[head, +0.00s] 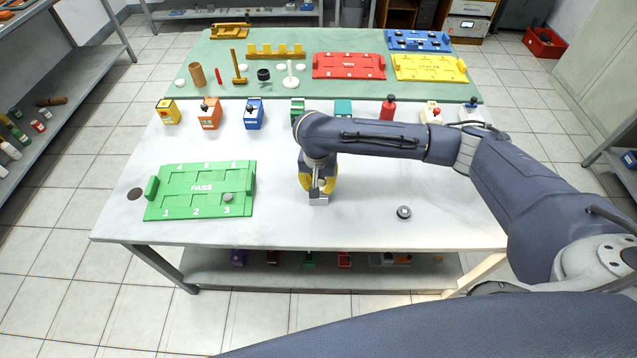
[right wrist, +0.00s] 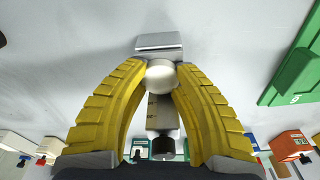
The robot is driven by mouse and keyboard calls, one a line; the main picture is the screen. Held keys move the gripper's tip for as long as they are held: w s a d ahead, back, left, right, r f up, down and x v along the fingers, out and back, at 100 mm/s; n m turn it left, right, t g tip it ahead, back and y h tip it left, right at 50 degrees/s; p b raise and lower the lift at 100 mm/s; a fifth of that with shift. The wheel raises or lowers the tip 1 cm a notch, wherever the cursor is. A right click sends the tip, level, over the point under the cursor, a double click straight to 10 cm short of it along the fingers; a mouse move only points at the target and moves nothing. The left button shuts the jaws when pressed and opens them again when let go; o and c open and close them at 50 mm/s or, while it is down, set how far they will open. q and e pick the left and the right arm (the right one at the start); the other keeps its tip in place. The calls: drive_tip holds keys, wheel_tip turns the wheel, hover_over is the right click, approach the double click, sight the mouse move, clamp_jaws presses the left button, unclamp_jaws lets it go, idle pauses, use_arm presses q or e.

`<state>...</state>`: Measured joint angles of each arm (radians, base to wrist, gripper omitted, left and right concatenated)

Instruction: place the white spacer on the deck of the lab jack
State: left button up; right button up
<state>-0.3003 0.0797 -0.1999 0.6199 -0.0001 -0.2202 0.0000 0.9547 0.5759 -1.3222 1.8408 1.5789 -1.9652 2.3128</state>
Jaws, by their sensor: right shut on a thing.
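My right gripper (head: 318,190) is low over the middle of the table, pointing down. In the right wrist view its yellow fingers (right wrist: 160,78) are shut on a rounded white piece, which looks like the white spacer (right wrist: 161,72). A grey metal block (right wrist: 158,42), perhaps part of the lab jack, lies right by the fingertips; it also shows in the head view (head: 318,201). I cannot tell whether the spacer touches it. A pale upright part with a dark end (right wrist: 162,115) shows between the fingers. My left gripper is not in view.
A green panel (head: 180,205) marked PASS lies to the left, with a small grey disc (head: 227,197) on it. A grey round piece (head: 404,212) lies to the right. The table front is mostly clear.

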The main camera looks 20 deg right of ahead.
drive_tip(key=o, duration=0.9)
drive_tip(key=shift+c, duration=0.2)
drive_tip(key=shift+r, duration=0.1)
wheel_tip(320, 180, up, 12)
drive_tip(key=s, duration=0.1)
drive_tip(key=shift+s+a, duration=0.15)
drive_tip(key=shift+a, duration=0.15)
